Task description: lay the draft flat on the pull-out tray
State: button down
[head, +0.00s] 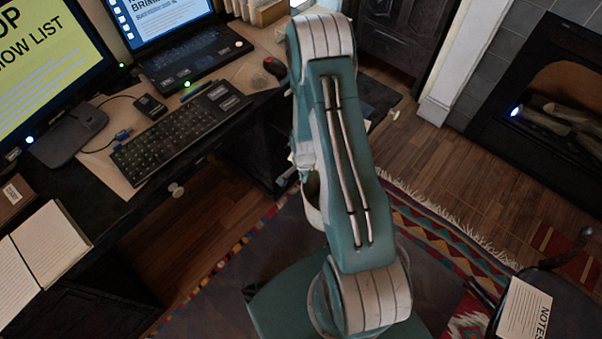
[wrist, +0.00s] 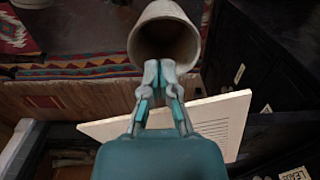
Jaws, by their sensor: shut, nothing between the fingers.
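A cream sheet or pad with ruled lines (wrist: 222,118), which may be the draft, shows behind my gripper in the wrist view. It sits at a slant over dark furniture, and my gripper covers its middle. My gripper (wrist: 158,72) is shut and empty, with its fingertips past the sheet's upper edge in the picture. I cannot tell whether the sheet lies on the pull-out tray. In the head view my own arm hides the gripper and this sheet.
A pale hollow round object (wrist: 164,42) is just beyond my fingertips. The desk holds a keyboard (head: 180,130), a laptop (head: 190,58), a monitor and an open lined book (head: 45,250). A pad marked NOTES (head: 524,308) lies on dark furniture at right. The patterned rug (head: 450,235) has free room.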

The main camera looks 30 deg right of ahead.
jog(key=shift+w+d, duration=0.25)
jog(key=shift+d, duration=0.45)
jog(key=shift+w+d, duration=0.2)
jog(key=shift+d, duration=0.45)
jog(key=shift+w+d, duration=0.35)
jog(key=shift+d, duration=0.55)
jog(key=shift+w+d, duration=0.3)
jog(key=shift+d, duration=0.55)
jog(key=shift+a, duration=0.1)
